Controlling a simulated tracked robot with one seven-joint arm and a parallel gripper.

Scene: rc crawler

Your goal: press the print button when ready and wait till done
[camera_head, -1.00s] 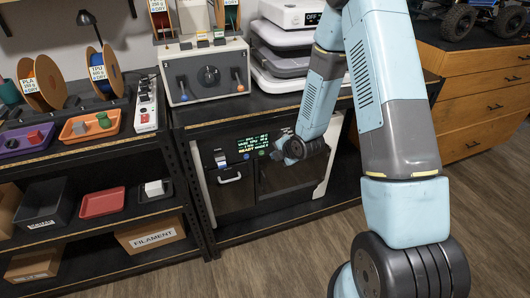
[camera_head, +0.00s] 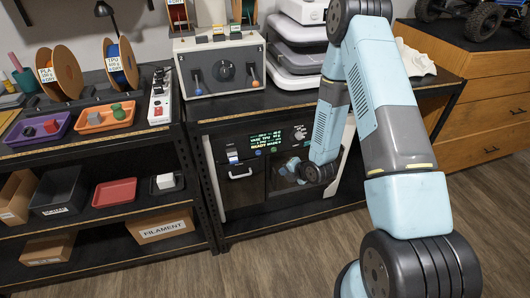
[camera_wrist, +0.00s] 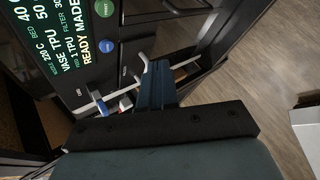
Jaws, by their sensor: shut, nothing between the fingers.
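The printer (camera_head: 223,190) stands on the lower shelf under the grey control box. Its screen (camera_head: 265,138) shows green text; in the wrist view the screen (camera_wrist: 55,35) includes a line starting "READY". A green round button (camera_wrist: 104,8) and a blue round button (camera_wrist: 106,45) sit beside the text; their labels are too small to read. My gripper (camera_wrist: 160,68) is shut and empty, in front of the printer's front and apart from both buttons in the picture. In the head view my arm's end covers part of the printer front; whether the fingers touch anything cannot be told.
A white drawer handle (camera_head: 240,174) and a white-and-blue part (camera_head: 232,155) stick out at the printer's left. The control box (camera_head: 222,66) with levers stands on the shelf above. Trays and boxes fill the left shelves. The wooden floor in front is clear.

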